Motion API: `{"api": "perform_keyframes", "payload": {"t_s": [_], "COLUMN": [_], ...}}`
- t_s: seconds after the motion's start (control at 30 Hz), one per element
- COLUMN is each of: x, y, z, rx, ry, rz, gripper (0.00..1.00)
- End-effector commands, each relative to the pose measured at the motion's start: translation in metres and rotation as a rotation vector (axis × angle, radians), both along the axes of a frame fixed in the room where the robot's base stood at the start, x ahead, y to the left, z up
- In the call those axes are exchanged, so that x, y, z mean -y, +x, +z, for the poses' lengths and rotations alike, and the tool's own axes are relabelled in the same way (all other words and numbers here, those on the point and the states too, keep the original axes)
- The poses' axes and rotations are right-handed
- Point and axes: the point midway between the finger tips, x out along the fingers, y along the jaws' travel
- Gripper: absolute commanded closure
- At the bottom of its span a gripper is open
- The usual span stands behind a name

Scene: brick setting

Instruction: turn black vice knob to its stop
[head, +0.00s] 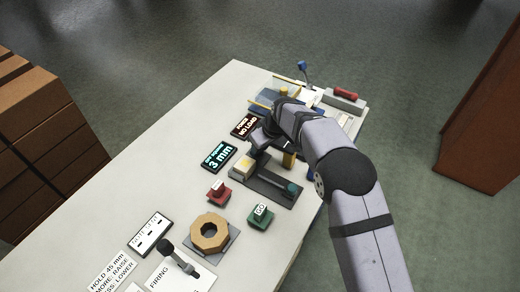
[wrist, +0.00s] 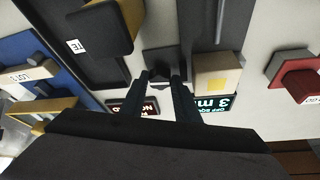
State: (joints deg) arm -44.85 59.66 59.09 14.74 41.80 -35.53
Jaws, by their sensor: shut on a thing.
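My gripper (wrist: 164,85) points down beside the two displays, and its two dark fingers are close together in the wrist view. They are shut on a small black part that I take to be the black vice knob (wrist: 164,66). The fingers cover much of it, and its turn angle cannot be told. In the head view my gripper (head: 262,137) and arm hide the knob. One display reads "NO LOAD" (head: 245,126). The other reads "OFF SQUARE 3 mm" (head: 219,157).
A pale block (head: 244,167) stands on a dark plate (head: 268,188) close to my gripper. A red button block (head: 218,191), a green "GO" block (head: 261,215) and a wooden octagonal ring (head: 209,232) stand nearer. A blue tray and other fixtures crowd the far end. The table's left side is clear.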

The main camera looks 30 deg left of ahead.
Motion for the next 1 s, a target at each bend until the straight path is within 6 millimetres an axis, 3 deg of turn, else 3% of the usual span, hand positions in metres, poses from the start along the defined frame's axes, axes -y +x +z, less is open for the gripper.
{"api": "perform_keyframes", "payload": {"t_s": [0.43,0.47,0.53,1.0], "x": [0.0002,0.0002,0.0001,-0.0014], "y": [0.0006,0.0006,0.0004,-0.0037], "z": [0.0007,0.0007,0.0007,-0.0001], "rx": [0.001,0.001,0.001,-0.007], "ry": [0.0,0.0,0.0,-0.001], "rz": [0.017,0.017,0.017,0.019], "gripper": [0.94,0.69,0.53,0.53]}}
